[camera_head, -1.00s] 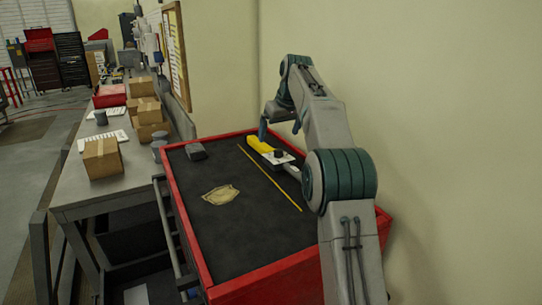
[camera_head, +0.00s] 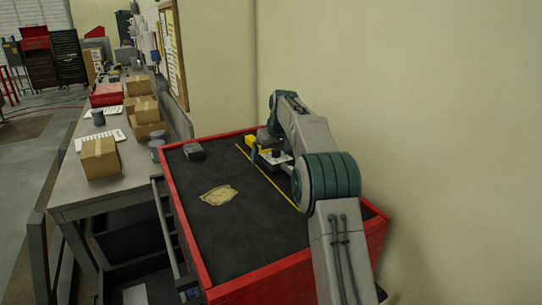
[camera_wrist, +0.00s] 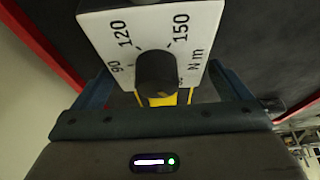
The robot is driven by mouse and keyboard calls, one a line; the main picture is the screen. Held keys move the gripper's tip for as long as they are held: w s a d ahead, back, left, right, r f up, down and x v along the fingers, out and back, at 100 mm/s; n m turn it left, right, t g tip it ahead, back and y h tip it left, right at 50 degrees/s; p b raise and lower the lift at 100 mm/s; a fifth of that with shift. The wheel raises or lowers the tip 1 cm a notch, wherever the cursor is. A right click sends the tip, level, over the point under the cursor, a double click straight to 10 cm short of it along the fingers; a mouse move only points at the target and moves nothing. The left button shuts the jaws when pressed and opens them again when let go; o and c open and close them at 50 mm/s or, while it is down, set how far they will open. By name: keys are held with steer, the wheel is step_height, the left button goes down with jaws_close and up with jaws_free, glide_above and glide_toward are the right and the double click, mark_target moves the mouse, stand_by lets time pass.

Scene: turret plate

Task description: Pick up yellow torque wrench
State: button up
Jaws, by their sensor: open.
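The yellow torque wrench (camera_head: 250,140) lies on the black top of the red cart, near its back edge. Its white dial plate (camera_head: 276,158) faces up. In the wrist view the dial plate (camera_wrist: 110,45) shows 90, 120, 150 and N m, with a dark round knob (camera_wrist: 156,73) on it. A strip of yellow (camera_wrist: 164,97) shows below the knob. My gripper (camera_head: 267,148) is low over the wrench, and its jaws (camera_wrist: 160,78) are open, one finger on each side of the dial area. I cannot tell if they touch it. My arm hides part of the wrench.
The red cart (camera_head: 262,283) has a raised red rim. A workbench with boxes (camera_head: 100,157) stands left; a wall stands right.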

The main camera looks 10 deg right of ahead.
steer(key=c, duration=1.8)
steer(key=shift+r, duration=0.15)
steer(key=shift+c, duration=0.6)
steer(key=shift+r, duration=0.15)
